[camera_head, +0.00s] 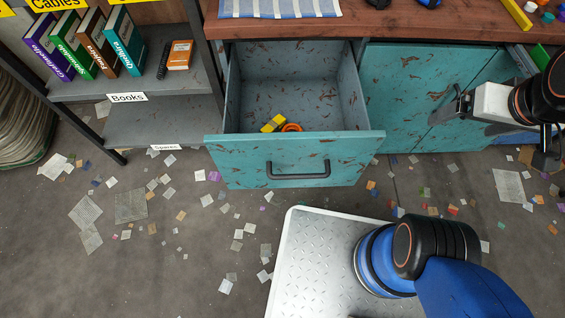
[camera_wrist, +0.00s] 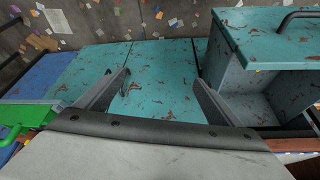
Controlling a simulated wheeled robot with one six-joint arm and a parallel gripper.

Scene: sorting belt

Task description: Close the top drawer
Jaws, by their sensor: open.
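The top drawer (camera_head: 225,158) is pulled far out of the teal cabinet in the head view. Its worn teal front has a dark bar handle (camera_head: 298,171). Inside lie a yellow block (camera_head: 273,122) and an orange round item (camera_head: 291,127). The wrist view shows the drawer front (camera_wrist: 265,38) and handle (camera_wrist: 301,17) at the upper right. My gripper (camera_head: 457,105) is right of the drawer, in front of the closed cabinet doors (camera_head: 400,85), apart from the drawer. In the wrist view my gripper (camera_wrist: 162,80) has its fingers apart with nothing between them.
A shelf (camera_head: 175,80) with several books stands left of the drawer. A striped cloth (camera_head: 280,8) lies on the wooden worktop (camera_head: 345,25). Paper scraps litter the floor (camera_head: 180,250). A green-handled item (camera_wrist: 14,132) is at the wrist view's left edge.

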